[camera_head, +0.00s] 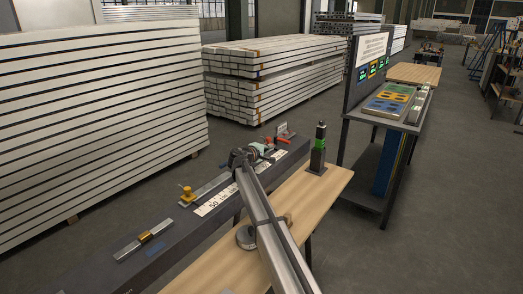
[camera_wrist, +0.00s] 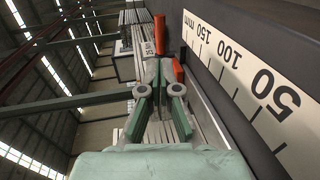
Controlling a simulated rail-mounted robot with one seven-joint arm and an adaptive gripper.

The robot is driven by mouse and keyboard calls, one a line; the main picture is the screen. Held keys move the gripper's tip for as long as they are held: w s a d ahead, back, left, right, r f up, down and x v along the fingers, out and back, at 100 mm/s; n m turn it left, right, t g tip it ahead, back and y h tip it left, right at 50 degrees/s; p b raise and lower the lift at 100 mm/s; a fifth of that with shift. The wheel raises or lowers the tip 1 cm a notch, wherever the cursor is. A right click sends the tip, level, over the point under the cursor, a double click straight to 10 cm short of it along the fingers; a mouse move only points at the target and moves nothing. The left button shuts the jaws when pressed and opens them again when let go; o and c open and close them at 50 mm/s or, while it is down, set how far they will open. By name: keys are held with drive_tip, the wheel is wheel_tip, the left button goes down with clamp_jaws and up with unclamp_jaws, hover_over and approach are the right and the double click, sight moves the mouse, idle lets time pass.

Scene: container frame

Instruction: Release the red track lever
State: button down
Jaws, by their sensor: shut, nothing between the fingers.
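The red track lever shows as red parts (camera_head: 282,140) at the far end of the dark track in the head view. In the wrist view, a red-orange handle (camera_wrist: 159,34) stands just beyond my fingertips, and another red-orange piece (camera_wrist: 179,71) sits close to the right of my fingers. I cannot tell whether the fingers touch either one. My gripper (camera_wrist: 159,68) is shut and empty. In the head view, my gripper (camera_head: 262,150) is small and hard to make out near the red parts.
The dark track (camera_head: 160,255) carries a white millimetre scale (camera_head: 215,198), a yellow knob (camera_head: 187,194) and a brass slider (camera_head: 146,237). A wooden bench (camera_head: 320,190) holds a black-and-green device (camera_head: 319,148). A panel table (camera_head: 390,105) stands to the right. Stacked beams stand behind.

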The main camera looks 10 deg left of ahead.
sight(286, 142)
drive_tip(key=p+x, duration=0.2)
drive_tip(key=x, duration=0.9)
drive_tip(key=shift+w+f, duration=0.1)
drive_tip(key=shift+w, duration=0.2)
drive_tip(key=shift+d, duration=0.35)
